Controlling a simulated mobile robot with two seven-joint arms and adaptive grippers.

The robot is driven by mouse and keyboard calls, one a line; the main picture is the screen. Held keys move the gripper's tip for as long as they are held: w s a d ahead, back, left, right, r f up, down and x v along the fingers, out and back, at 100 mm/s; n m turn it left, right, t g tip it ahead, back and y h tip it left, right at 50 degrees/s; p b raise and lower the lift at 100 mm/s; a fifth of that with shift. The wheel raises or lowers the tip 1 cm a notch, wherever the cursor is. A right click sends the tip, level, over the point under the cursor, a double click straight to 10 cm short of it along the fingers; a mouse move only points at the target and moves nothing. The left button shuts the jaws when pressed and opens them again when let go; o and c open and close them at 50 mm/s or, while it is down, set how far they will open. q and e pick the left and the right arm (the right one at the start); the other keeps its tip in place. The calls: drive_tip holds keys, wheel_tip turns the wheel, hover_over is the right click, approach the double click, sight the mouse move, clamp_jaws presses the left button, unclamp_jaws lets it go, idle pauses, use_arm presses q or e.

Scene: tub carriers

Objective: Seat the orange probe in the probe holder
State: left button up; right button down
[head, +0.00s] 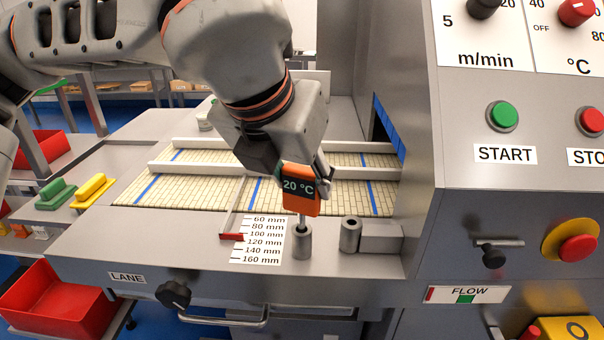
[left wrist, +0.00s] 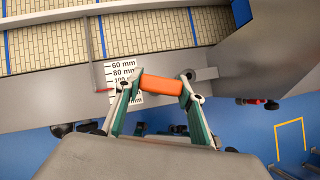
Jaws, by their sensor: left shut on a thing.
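The orange probe (head: 299,202), with a dark display reading 20 °C, is upright in my left gripper (head: 300,180). In the left wrist view its orange body (left wrist: 161,86) lies between both fingers of the gripper (left wrist: 160,92), which is shut on it. The probe's thin metal stem points down to the top of a short grey cylinder (head: 302,243) on the front ledge. The stem's tip is not visible, and I cannot tell how deep it is. A second grey cylinder (head: 350,235) with an open top stands just right, beside a metal block (head: 381,238). My right gripper is not in view.
A white millimetre scale (head: 259,240) with a red pointer (head: 232,237) is left of the probe. The tiled conveyor with rails (head: 200,171) lies behind. The control panel (head: 518,90) rises at right. Green (head: 56,193) and yellow (head: 91,190) pieces lie at left.

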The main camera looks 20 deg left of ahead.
use_arm(q)
drive_tip(key=shift+f, duration=0.35)
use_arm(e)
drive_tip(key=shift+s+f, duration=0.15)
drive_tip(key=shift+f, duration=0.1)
use_arm(q)
drive_tip(key=shift+f+b, duration=0.4)
drive_tip(key=shift+f, duration=0.15)
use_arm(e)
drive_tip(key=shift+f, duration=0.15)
use_arm(q)
drive_tip(key=o, duration=1.3)
drive_tip(key=shift+o, duration=0.2)
